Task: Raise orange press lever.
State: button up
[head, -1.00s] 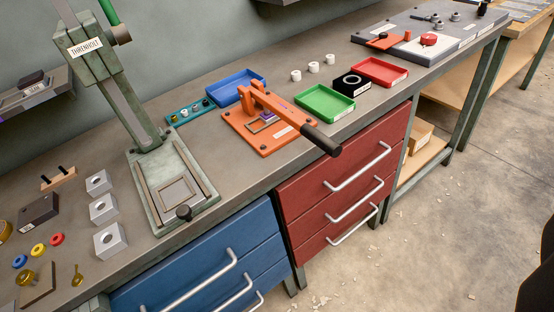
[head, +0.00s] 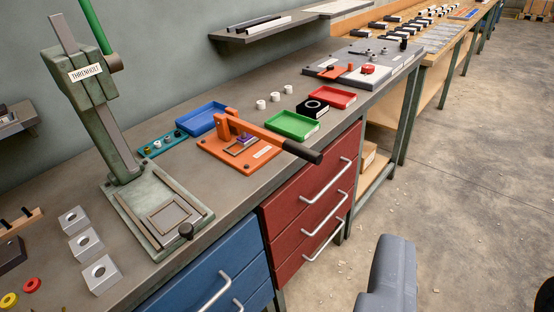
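The orange press (head: 233,155) stands on the bench, its orange base flat on the top. Its orange lever (head: 260,132) runs from an upright pivot at the back toward the front right and lies low, close to level. The lever ends in a black grip (head: 303,151) that reaches out past the bench's front edge. A small purple piece (head: 243,139) shows under the lever, partly hidden by it. No gripper fingers can be made out. A grey rounded part of my own arm rises at the bottom, right of the drawers, well apart from the lever.
A green press labelled THRENHOLT (head: 94,85) stands left of the orange one. A blue tray (head: 202,118), a green tray (head: 292,125), a black block (head: 313,106) and a red tray (head: 333,96) sit nearby. Red drawers (head: 311,190) with bar handles are below. The floor at right is open.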

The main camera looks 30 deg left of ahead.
aim_at(314, 157)
jog(key=u, duration=0.05)
jog(key=i, duration=1)
